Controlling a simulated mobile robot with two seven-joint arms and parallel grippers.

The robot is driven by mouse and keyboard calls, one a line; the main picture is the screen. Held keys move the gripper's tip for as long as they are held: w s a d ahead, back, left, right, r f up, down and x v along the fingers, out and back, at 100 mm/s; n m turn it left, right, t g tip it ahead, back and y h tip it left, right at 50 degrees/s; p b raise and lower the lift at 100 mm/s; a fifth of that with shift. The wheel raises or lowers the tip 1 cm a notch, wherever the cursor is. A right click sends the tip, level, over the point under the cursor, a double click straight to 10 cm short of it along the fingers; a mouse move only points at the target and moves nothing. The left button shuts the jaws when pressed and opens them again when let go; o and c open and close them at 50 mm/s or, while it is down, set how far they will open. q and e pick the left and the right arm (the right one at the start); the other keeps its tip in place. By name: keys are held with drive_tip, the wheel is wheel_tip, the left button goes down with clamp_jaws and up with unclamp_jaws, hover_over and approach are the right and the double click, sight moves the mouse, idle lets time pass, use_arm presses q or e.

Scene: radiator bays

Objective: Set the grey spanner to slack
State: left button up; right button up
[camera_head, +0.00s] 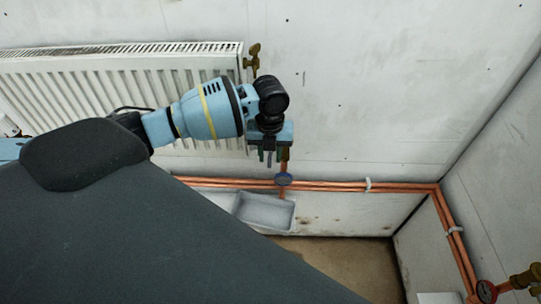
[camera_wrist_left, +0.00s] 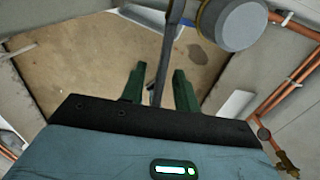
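In the left wrist view a long thin grey bar, which looks like the grey spanner (camera_wrist_left: 166,60), runs from the top edge down between the fingers of my left gripper (camera_wrist_left: 158,88). The green fingers stand apart, with a gap on each side of the bar. A round grey fitting (camera_wrist_left: 240,24) is beside the bar's upper part. In the head view my left gripper (camera_head: 267,156) points down below the radiator's right end, just above a blue-grey round fitting (camera_head: 283,179) on a copper pipe. The spanner cannot be made out clearly there. My right gripper is not in view.
A white radiator (camera_head: 100,85) with a brass valve (camera_head: 253,58) hangs on the wall. Copper pipes (camera_head: 340,186) run along the wall and corner. A grey tray (camera_head: 262,222) lies below. Dark grey bulk blocks the lower left.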

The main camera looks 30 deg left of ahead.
use_arm(q)
drive_tip(key=shift+f, duration=0.55)
clamp_jaws()
